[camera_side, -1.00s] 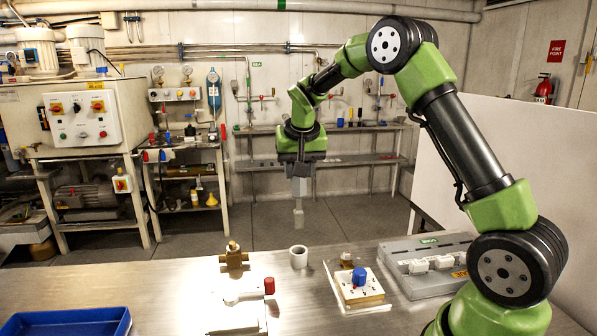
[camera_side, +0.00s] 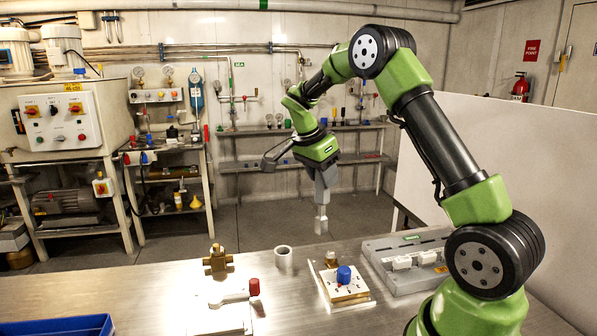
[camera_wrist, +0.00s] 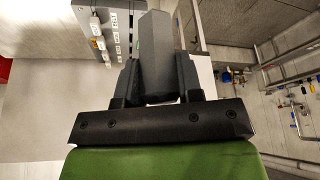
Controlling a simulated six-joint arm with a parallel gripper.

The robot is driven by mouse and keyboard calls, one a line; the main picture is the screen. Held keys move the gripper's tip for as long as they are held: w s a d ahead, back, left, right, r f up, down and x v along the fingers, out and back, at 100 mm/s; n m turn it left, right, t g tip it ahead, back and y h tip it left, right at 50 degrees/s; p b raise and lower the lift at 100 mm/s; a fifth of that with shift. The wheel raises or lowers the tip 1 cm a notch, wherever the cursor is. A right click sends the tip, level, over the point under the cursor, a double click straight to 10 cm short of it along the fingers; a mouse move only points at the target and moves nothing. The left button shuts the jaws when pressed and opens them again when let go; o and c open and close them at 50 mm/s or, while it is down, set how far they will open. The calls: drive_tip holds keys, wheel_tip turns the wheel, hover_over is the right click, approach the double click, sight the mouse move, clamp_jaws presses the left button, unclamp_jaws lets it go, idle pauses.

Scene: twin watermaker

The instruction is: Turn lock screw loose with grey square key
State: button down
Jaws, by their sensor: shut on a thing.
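My gripper (camera_side: 321,186) is shut on the grey square key (camera_side: 321,222). The key hangs almost straight down, with its lower end in the air clear of the bench, behind the switch block. In the wrist view the grey key (camera_wrist: 157,55) stands between both dark fingers of my gripper (camera_wrist: 159,75) and hides what is beyond it. A white-topped block with a blue knob (camera_side: 344,275) sits on the bench below and nearer the camera. A small brass fitting (camera_side: 331,259) shows behind it. I cannot tell which part is the lock screw.
A brass valve body (camera_side: 218,262), a pale ring (camera_side: 283,256) and a white lever with a red knob (camera_side: 254,287) are on the metal bench. A grey tray (camera_side: 381,262) with white parts lies right. A blue bin (camera_side: 62,326) is front left. A white panel stands right.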

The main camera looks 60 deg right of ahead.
sight(322, 200)
drive_tip(key=shift+s+d+f+m+g+y, duration=0.15)
drive_tip(key=shift+s+f+m+g, duration=0.2)
drive_tip(key=shift+f+m, duration=0.35)
drive_tip(key=shift+s+d+f+m+g+y, duration=0.1)
drive_tip(key=shift+s+d+f+m+y, duration=0.1)
drive_tip(key=shift+s+f+m, duration=0.5)
drive_tip(key=shift+s+d+f+m+g+y, duration=0.2)
drive_tip(key=shift+f+m, duration=0.25)
drive_tip(key=shift+m, duration=0.45)
drive_tip(key=shift+f, duration=1.1)
drive_tip(key=shift+n+t, duration=1.1)
drive_tip(key=shift+n, duration=2)
drive_tip(key=shift+n+t, duration=1.05)
drive_tip(key=shift+n, duration=2.05)
drive_tip(key=shift+n+t, duration=1.1)
drive_tip(key=shift+n, duration=2.5)
drive_tip(key=shift+m, duration=0.6)
